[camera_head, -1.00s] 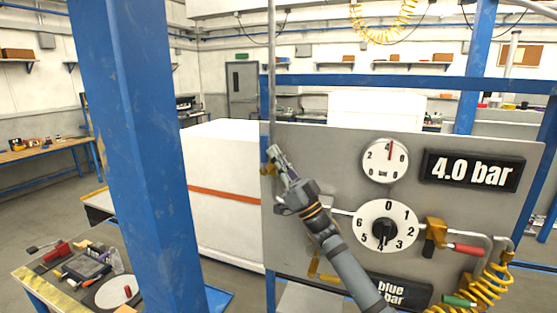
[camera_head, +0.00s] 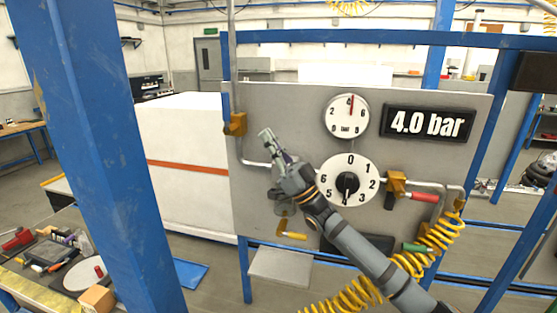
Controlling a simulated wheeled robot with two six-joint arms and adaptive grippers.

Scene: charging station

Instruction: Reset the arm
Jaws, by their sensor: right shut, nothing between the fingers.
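My right gripper (camera_head: 268,141) is shut and empty in front of the grey panel (camera_head: 300,104), tilted up and to the left. It is to the right of the brass valve (camera_head: 235,124) with an upright blue handle (camera_head: 226,97), and apart from it in the picture. My right arm (camera_head: 365,252) comes in from the lower right. It covers part of the lower panel, including most of a dark plate (camera_head: 372,241). The numbered dial knob (camera_head: 347,184) is just right of the gripper's wrist. My left gripper does not show.
The gauge (camera_head: 347,117) and the 4.0 bar display (camera_head: 428,123) are on the upper panel. A brass valve with a red handle (camera_head: 425,197) is at right, above a coiled yellow hose (camera_head: 443,232). A blue post (camera_head: 95,150) stands at left, beside a bench with tools (camera_head: 40,288).

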